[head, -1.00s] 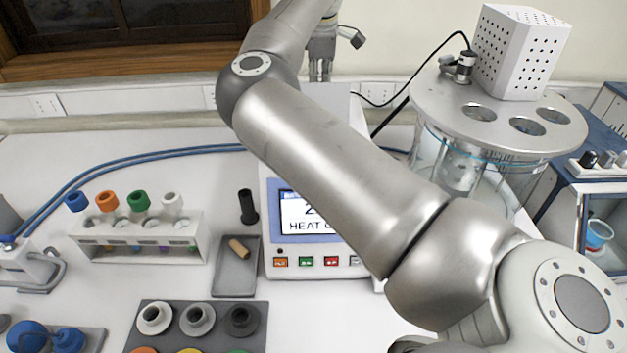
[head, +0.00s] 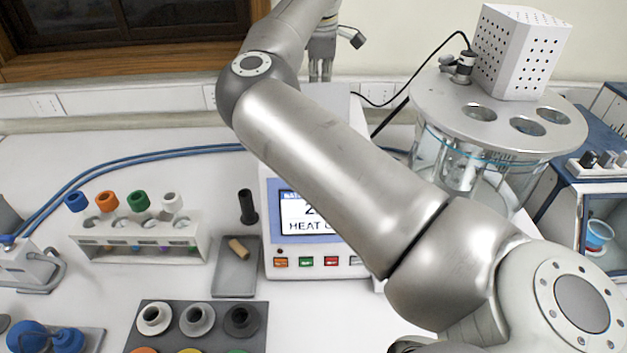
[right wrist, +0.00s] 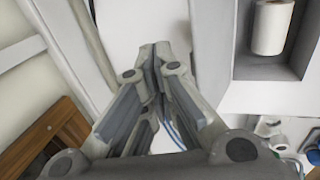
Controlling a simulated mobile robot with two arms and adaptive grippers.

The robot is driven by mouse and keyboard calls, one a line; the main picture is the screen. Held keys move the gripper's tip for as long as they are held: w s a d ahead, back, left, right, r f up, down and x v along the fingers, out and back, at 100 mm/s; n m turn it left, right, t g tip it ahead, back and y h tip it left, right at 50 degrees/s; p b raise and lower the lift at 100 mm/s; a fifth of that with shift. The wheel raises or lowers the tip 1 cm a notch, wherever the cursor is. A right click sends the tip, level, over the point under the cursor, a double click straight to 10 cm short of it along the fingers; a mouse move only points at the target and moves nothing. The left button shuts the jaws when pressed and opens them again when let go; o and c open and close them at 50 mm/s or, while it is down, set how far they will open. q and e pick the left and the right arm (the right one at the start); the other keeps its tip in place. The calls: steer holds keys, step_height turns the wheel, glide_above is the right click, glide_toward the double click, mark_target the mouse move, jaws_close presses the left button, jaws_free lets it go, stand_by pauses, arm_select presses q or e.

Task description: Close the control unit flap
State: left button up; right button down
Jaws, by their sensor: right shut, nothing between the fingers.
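The control unit (head: 312,247) is a white box with a lit screen reading "HEAT" and a row of coloured buttons. It stands mid-table in the head view, and my right arm crosses in front of much of it. I cannot make out its flap or how far it is open. My right gripper (head: 320,74) shows small above and behind the unit in the head view, pointing down. In the right wrist view the gripper (right wrist: 155,50) is shut with nothing between the fingers, in front of a pale surface; contact cannot be told. My left gripper is out of view.
A rack with coloured caps (head: 140,243) and a grey tray (head: 233,278) with a cork stand left of the unit. A glass bath with a round metal lid (head: 500,125) stands at right. Blue tubing (head: 150,157) runs along the table's back.

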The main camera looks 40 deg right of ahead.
mark_target(321, 95)
steer(key=shift+s+a+f+b, duration=0.15)
steer(key=shift+s+a+b, duration=0.25)
steer(key=shift+b, duration=0.25)
steer(key=shift+s+a+b, duration=1.1)
steer(key=shift+s+b, duration=0.3)
steer(key=shift+b, duration=0.1)
steer(key=shift+s+a+b, duration=0.65)
steer(key=shift+s+b, duration=0.05)
steer(key=shift+b, duration=0.05)
steer(key=shift+s+a, duration=0.15)
steer(key=shift+s, duration=0.05)
